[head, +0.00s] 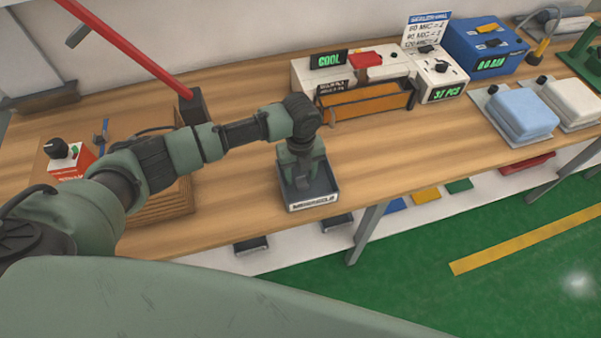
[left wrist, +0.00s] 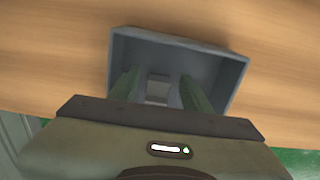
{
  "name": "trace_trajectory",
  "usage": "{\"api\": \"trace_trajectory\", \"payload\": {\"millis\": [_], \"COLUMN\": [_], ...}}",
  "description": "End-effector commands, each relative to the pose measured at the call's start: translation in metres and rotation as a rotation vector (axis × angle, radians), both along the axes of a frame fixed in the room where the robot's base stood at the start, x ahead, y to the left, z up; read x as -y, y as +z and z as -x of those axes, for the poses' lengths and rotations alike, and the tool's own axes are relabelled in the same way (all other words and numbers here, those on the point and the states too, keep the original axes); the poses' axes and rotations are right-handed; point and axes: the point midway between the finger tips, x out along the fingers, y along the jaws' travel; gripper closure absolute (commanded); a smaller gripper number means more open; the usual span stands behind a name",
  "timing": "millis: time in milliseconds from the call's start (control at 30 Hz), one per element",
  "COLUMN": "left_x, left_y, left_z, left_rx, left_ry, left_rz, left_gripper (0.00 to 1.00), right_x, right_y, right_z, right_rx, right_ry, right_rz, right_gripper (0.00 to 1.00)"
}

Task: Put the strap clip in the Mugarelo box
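The Mugarelo box (head: 313,205) is a small dark grey open tray with a white name label on its front, near the front edge of the bench. It also shows in the left wrist view (left wrist: 236,80). My left gripper (head: 303,182) points down into this box. In the left wrist view its two green fingers (left wrist: 160,95) stand apart inside the box walls. A small light grey piece, perhaps the strap clip (left wrist: 158,88), shows between the fingers with a gap on each side. Its exact height over the box floor is unclear. My right gripper is not in view.
An orange-brown bin (head: 366,101) and a white machine with a "COOL" display stand behind the box. A blue unit (head: 485,47) and folded pads (head: 522,112) lie to the right. A red-and-white control box (head: 68,158) is at left. Bare bench (head: 415,160) lies right of the box.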

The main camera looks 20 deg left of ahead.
Motion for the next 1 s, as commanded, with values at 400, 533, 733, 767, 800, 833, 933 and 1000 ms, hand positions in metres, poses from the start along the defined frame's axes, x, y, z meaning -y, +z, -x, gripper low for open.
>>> {"api": "trace_trajectory", "payload": {"millis": [400,533,733,767,800,833,933,1000], "left_x": [0.000,0.000,0.000,0.000,0.000,0.000,0.000,0.000], "left_y": [0.050,0.078,0.111,0.114,0.117,0.119,0.123,0.124], "left_z": [-0.002,-0.001,-0.001,-0.001,-0.001,-0.001,0.000,0.000], "left_rx": [0.006,0.006,0.003,0.003,0.002,0.001,0.000,0.000], "left_ry": [-0.002,-0.002,0.000,0.000,0.000,0.000,0.000,0.001], "left_rz": [0.001,0.002,0.001,0.001,0.001,0.001,0.000,0.000], "left_gripper": [0.52,0.52,0.52,0.52,0.52,0.52,0.52,0.52], "right_x": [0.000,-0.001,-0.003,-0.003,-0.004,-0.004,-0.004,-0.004], "right_y": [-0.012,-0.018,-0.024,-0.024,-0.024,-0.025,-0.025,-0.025], "right_z": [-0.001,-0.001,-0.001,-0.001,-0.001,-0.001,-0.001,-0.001], "right_rx": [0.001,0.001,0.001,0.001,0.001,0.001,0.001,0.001], "right_ry": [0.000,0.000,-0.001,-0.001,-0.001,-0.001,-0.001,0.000], "right_rz": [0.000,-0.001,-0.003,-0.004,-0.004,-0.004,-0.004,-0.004], "right_gripper": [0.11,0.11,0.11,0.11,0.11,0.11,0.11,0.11]}}
